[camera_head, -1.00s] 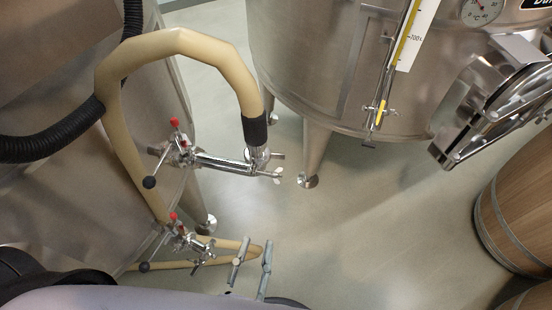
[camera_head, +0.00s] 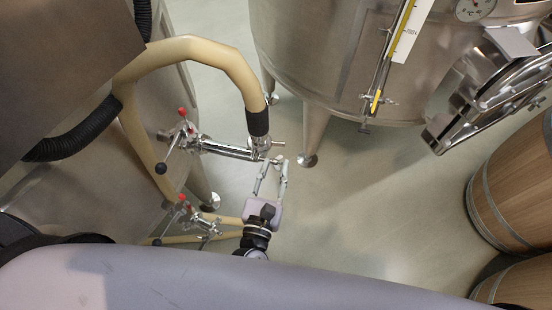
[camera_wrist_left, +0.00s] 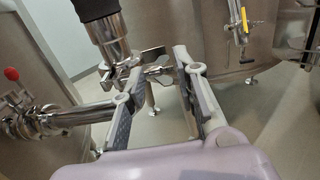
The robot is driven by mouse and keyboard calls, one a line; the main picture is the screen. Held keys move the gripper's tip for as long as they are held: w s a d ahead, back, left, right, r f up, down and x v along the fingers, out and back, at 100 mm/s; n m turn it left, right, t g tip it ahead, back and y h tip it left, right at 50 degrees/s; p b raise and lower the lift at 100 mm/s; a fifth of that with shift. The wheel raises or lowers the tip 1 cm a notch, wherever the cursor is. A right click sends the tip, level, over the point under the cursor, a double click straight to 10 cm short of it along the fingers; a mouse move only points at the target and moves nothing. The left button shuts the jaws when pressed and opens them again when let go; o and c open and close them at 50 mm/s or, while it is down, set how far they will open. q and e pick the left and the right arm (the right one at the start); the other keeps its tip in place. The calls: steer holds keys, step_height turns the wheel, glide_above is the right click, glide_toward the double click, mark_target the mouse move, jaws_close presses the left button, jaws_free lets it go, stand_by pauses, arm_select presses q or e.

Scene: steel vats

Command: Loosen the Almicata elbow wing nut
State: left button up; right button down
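The steel elbow (camera_head: 258,142) joins the lower end of the beige hose to a horizontal steel pipe. Its small wing nut (camera_head: 277,160) sticks out to the right of the joint. My left gripper (camera_head: 273,165) is open just below it, with its fingertips close to the nut. In the left wrist view the wing nut (camera_wrist_left: 158,71) shows between the two spread fingers (camera_wrist_left: 160,64), and the elbow (camera_wrist_left: 112,45) rises behind the left finger. Whether a finger touches the nut I cannot tell. My right gripper is out of view.
The beige hose (camera_head: 190,48) arches above the pipe. A valve with a red knob and black-ended lever (camera_head: 180,138) is left of the elbow, another valve (camera_head: 188,215) below. A large vat (camera_head: 330,70) stands behind, wooden barrels (camera_head: 510,190) at right. Floor between is clear.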

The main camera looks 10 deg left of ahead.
arm_select(q)
steer(key=shift+w, duration=0.85)
steer(key=shift+c, duration=0.2)
jaws_close()
